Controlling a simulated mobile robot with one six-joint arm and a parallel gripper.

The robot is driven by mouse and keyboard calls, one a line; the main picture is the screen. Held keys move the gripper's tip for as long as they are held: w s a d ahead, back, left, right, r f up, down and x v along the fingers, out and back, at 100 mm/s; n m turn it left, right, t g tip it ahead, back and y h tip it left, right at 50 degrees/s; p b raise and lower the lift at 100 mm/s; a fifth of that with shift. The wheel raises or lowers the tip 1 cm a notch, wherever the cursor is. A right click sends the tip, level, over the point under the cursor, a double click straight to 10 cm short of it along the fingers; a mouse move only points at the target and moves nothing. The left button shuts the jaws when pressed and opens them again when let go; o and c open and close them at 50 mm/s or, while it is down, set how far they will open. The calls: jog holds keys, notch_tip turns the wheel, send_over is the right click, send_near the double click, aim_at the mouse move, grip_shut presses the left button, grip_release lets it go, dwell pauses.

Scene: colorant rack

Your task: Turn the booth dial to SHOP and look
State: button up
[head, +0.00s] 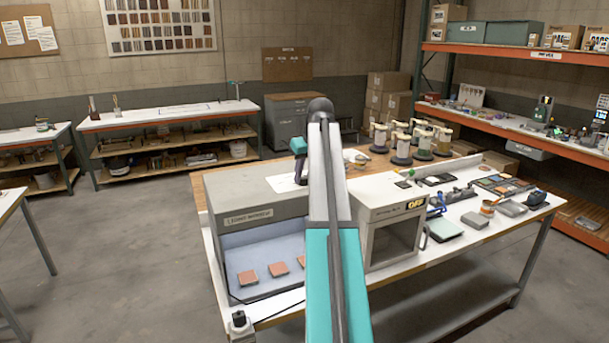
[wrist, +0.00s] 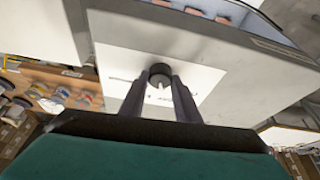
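The light booth (head: 262,206) is a grey box at the front left of the white table, with a lit open front. Its round black dial (wrist: 160,72) sits on a white plate (wrist: 120,62) on top. My gripper (wrist: 159,77) points down at the dial, its dark fingers apart with their tips on either side of it. I cannot tell whether they touch it. A pale pointer mark shows on the dial; the plate's lettering is too blurred to read. In the head view my gripper (head: 301,174) is above the booth's top, and my arm hides the dial.
Reddish sample tiles (head: 248,277) lie in the booth. Several canisters (head: 402,150) stand behind. Tools and trays fill the table's right side.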

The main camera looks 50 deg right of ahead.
jog(key=shift+m, duration=0.4)
jog(key=m+h+b, duration=0.1)
jog(key=m, duration=0.2)
jog(key=shift+w+a+g, duration=0.1)
jog(key=shift+a+g, duration=0.05)
jog(key=shift+g, duration=0.25)
jog(key=shift+w+m+g+h+b, duration=0.1)
jog(key=shift+m+g+h+b, duration=0.25)
jog(key=shift+m, duration=0.65)
jog(key=shift+m+g+h+b, duration=0.15)
jog(key=shift+m+h+b, duration=0.25)
jog(key=shift+m, duration=0.6)
jog(key=shift+a, duration=0.1)
jog(key=o, duration=1)
